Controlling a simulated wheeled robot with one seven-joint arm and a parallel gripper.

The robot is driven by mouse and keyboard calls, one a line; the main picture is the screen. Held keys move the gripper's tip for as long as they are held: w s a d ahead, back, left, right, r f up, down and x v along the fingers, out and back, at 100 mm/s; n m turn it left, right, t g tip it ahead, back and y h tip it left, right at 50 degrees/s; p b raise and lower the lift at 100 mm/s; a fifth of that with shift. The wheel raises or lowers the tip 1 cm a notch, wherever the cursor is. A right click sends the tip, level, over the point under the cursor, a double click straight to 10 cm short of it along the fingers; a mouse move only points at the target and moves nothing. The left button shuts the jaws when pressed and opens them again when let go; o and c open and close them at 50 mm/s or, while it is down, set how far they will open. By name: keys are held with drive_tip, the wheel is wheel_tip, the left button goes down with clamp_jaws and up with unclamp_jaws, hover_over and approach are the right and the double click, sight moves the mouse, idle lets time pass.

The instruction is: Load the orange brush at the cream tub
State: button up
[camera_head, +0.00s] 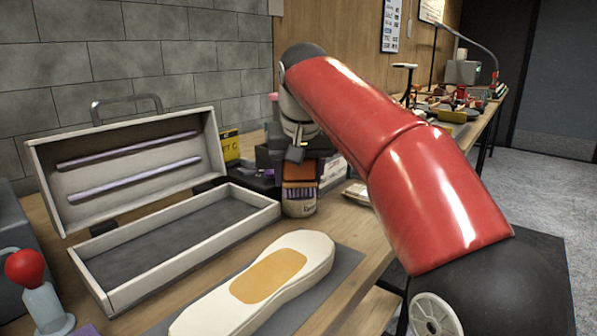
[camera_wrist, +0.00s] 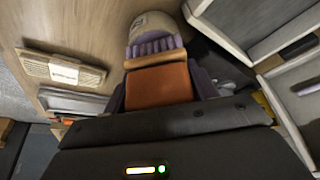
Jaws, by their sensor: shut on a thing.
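My gripper (camera_head: 298,158) points down, shut on the orange brush (camera_head: 300,172). In the wrist view the brush's orange block (camera_wrist: 158,85) sits between the two fingers of my gripper (camera_wrist: 160,92), with its purple bristles (camera_wrist: 155,46) facing away from me. The cream tub (camera_head: 300,208) stands on the table directly below the brush, and it also shows beyond the bristles in the wrist view (camera_wrist: 152,22). The bristles are at the tub's mouth. I cannot tell how deep they sit, because the tub's inside is hidden.
An open case (camera_head: 262,208) lies left of the tub. In front, a cream sole-shaped piece (camera_head: 305,248) with a tan patch rests on a grey mat (camera_head: 345,262). A red-topped bottle (camera_head: 42,305) stands at lower left. A labelled block (camera_wrist: 62,70) lies beside the tub.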

wheel_tip(320, 180, up, 3)
drive_tip(key=shift+f+p, duration=0.15)
drive_tip(key=shift+p, duration=0.85)
drive_tip(key=shift+r, duration=2.05)
